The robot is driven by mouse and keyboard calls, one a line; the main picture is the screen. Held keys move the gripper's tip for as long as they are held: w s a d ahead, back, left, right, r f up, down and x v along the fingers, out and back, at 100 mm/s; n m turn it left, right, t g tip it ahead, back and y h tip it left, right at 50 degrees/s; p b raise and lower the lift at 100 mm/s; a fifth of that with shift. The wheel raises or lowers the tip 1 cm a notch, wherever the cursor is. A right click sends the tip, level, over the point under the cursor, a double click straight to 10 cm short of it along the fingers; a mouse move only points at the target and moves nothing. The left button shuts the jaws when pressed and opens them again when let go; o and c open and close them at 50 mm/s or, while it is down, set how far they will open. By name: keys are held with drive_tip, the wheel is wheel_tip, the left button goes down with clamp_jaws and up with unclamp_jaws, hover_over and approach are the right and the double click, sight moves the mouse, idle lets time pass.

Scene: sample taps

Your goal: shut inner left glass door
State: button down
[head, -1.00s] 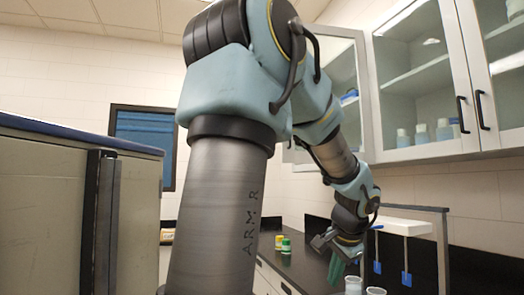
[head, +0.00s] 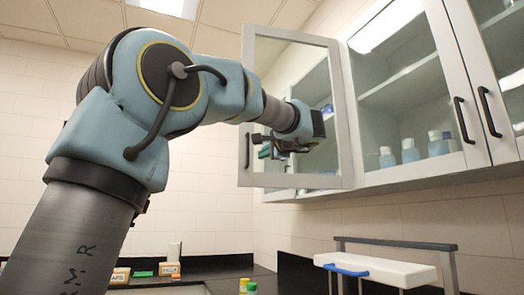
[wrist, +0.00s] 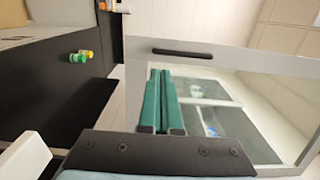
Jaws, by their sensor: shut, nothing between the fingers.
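The inner left glass door (head: 345,120) stands swung open, out from the wall cabinet, with a pale frame and a clear pane. Its dark handle (head: 248,150) is on the left edge of the frame. In the wrist view the door frame (wrist: 225,57) and the black handle (wrist: 183,52) lie beyond my fingers. My gripper (head: 264,146) is up at the door's height and overlaps its pane in the head view. Its green fingers (wrist: 159,100) are shut and empty. I cannot tell whether they touch the glass.
Closed cabinet doors with dark handles (head: 464,120) are to the right, with bottles (head: 410,150) behind the glass. Below are a white rack (head: 375,268), green- and yellow-capped bottles (head: 250,289) and small boxes (head: 168,270) on the dark counter.

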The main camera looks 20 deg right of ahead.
sight(248, 162)
drive_tip(key=w+p, duration=0.1)
drive_tip(key=w, duration=0.2)
drive_tip(key=w+p, duration=0.2)
drive_tip(key=w, duration=0.1)
drive_tip(key=w+a+p, duration=0.1)
drive_tip(key=w, duration=0.1)
drive_tip(key=shift+w+a+r, duration=0.1)
drive_tip(key=shift+w+r, duration=0.05)
drive_tip(key=shift+w, duration=0.25)
drive_tip(key=shift+w+f+p, duration=0.2)
drive_tip(key=shift+w+p, duration=0.15)
